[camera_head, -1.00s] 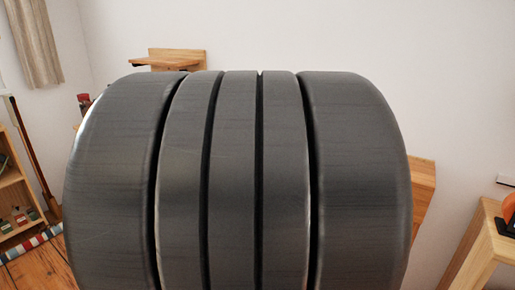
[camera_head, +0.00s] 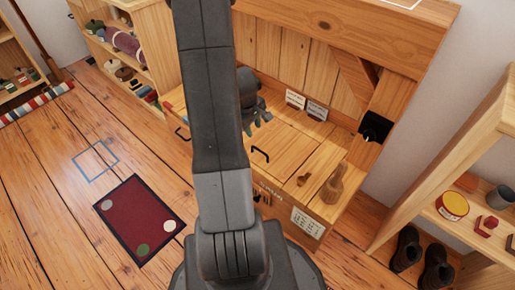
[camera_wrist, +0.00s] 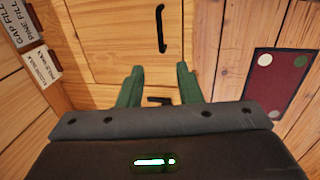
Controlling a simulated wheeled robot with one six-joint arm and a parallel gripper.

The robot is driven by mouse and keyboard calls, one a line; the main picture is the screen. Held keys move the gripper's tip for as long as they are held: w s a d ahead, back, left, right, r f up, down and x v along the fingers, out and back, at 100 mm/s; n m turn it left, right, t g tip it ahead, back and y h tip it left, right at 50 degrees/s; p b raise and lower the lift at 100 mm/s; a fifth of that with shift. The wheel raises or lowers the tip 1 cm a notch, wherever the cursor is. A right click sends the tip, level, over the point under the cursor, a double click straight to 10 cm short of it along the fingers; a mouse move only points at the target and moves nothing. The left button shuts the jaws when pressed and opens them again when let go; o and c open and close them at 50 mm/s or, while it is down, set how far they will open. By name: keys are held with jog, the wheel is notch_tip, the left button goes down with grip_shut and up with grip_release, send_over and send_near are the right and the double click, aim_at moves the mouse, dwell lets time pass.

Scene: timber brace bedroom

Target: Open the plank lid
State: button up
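The planked bench top holds wooden panels. One panel (camera_head: 288,143) has a black bar handle (camera_head: 261,154), and appears in the wrist view (camera_wrist: 120,35) with a handle (camera_wrist: 161,28). Which panel is the plank lid is not certain. The panels lie flat and closed. My gripper (camera_head: 262,117) is above the bench, partly hidden behind my arm. In the wrist view my gripper (camera_wrist: 159,86) has its two green fingers apart and nothing between them. A second dark handle (camera_wrist: 158,100) shows between and below the fingers, apart from them.
A wooden brush-like tool (camera_head: 334,185) lies on the bench's right end. Label cards (camera_head: 306,106) stand at the back. A dark red mat (camera_head: 138,220) lies on the floor at left. Shelves with goods (camera_head: 130,45) stand behind left; a shelf with a yellow tin (camera_head: 452,205) is at right.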

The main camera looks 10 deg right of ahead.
aim_at(258, 149)
jog(key=f+b, duration=0.1)
jog(key=f, duration=0.3)
jog(key=w+d+f+b, duration=0.1)
jog(key=f+b, duration=0.1)
jog(key=f, duration=0.2)
jog(key=d+f+b, duration=0.1)
jog(key=f+b, duration=0.1)
jog(key=f, duration=0.3)
jog(key=shift+w, duration=0.25)
grip_shut()
